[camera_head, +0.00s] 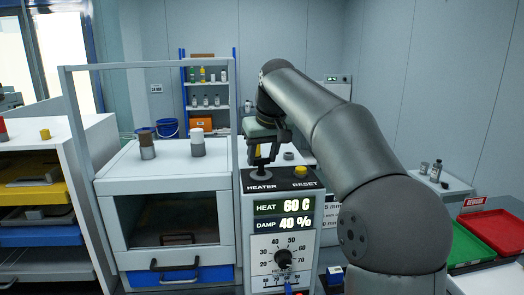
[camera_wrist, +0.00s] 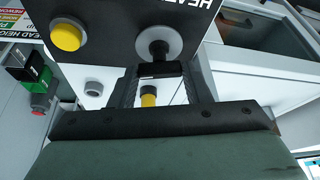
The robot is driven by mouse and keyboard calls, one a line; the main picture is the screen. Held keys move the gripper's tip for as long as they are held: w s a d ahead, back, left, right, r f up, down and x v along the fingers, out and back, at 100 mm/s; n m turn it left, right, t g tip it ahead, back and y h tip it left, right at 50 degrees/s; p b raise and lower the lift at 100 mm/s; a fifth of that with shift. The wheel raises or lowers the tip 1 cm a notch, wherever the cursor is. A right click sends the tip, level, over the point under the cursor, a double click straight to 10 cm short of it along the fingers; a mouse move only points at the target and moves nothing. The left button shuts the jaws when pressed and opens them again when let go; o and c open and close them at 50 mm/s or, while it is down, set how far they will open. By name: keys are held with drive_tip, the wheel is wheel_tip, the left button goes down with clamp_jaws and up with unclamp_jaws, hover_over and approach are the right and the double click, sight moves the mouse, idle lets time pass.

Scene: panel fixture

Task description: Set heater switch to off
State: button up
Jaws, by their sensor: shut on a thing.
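The heater switch stands on the top of the control box, above the HEATER label (camera_head: 261,187). In the wrist view its round grey base (camera_wrist: 158,45) and dark stem show. My gripper (camera_head: 260,165) comes down over the switch from above; in the wrist view its two dark fingers (camera_wrist: 158,85) are shut on the lever. A yellow piece (camera_wrist: 148,100) shows between the fingers, seemingly the lever's tip. The fingers hide much of the lever, so its exact tilt is hard to tell. The display (camera_head: 284,214) reads HEAT 60 C and DAMP 40 %.
A yellow RESET button (camera_head: 300,171) sits beside the switch. A black dial (camera_head: 283,259) is on the box front. A white chamber with a window (camera_head: 168,220) stands to the left, with a grey cylinder (camera_head: 197,145) on top. Red and green trays (camera_head: 487,232) lie right.

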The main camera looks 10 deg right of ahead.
drive_tip(key=n+p, duration=0.1)
drive_tip(key=n+y+p, duration=0.1)
drive_tip(key=n, duration=0.1)
drive_tip(key=shift+d+r+n+g, duration=0.2)
drive_tip(key=shift+n+g, duration=0.1)
drive_tip(key=n+p, duration=0.1)
drive_tip(key=n+g+y+p, duration=0.1)
drive_tip(key=n, duration=0.1)
drive_tip(key=shift+w+n+y+p, duration=0.15)
drive_tip(key=shift+n+y+p, duration=0.15)
drive_tip(key=shift+p, duration=0.05)
drive_tip(key=n+p, duration=0.1)
drive_tip(key=n, duration=0.1)
drive_tip(key=n+g+y+p, duration=0.1)
drive_tip(key=n+p, duration=0.1)
drive_tip(key=shift+w+d+n, duration=0.15)
drive_tip(key=shift+w+n, duration=0.05)
drive_tip(key=shift+n, duration=0.1)
drive_tip(key=shift+w+f+n+g+p, duration=0.1)
drive_tip(key=shift+n+g+p, duration=0.7)
drive_tip(key=shift+n+p, duration=0.55)
drive_tip(key=shift+n, duration=0.35)
drive_tip(key=o, duration=1)
